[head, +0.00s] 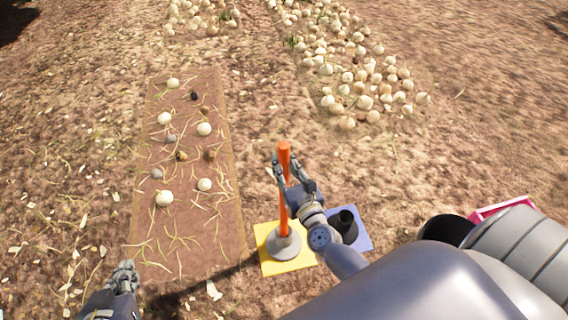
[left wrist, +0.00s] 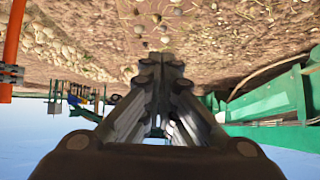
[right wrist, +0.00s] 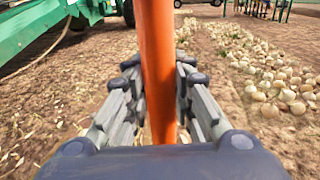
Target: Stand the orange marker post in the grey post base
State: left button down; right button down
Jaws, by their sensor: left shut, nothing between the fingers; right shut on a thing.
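The orange marker post (head: 284,190) is upright, and it also shows in the right wrist view (right wrist: 157,60) and at the left edge of the left wrist view (left wrist: 12,45). My right gripper (head: 286,168) is shut around its upper part. The post's lower end meets the top of the grey post base (head: 284,247), a cone on a yellow square (head: 275,268). I cannot tell how deep it sits in the base. My left gripper (head: 126,268) is shut and empty, low at the left, well apart from the post.
A dark cylinder (head: 346,222) stands on a blue square (head: 364,240) right of the base. A brown mat (head: 220,240) with onions, stones and stalks lies to the left. Many onions (head: 365,88) lie in a row behind.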

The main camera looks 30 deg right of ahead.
pick_arm(q)
jog(key=shift+w+d+r+t+h+b, duration=0.7)
jog(key=shift+w+r+t, duration=0.85)
jog(key=shift+r, duration=1.4)
jog(key=shift+w+d+r+t+h+b, duration=0.5)
jog(key=shift+w+d+r+t+b, duration=0.4)
jog(key=shift+r+t, duration=1.6)
jog(key=s+r+t+h+b, duration=0.1)
jog(key=r+t, duration=0.2)
jog(key=r, duration=0.3)
jog(key=s+r+t+h+b, duration=0.1)
jog(key=s+r+t, duration=0.1)
jog(key=r, duration=0.4)
jog(key=shift+s+d+r+m+t, duration=0.15)
jog(key=shift+s+m+t, duration=0.15)
jog(key=shift+t, duration=0.25)
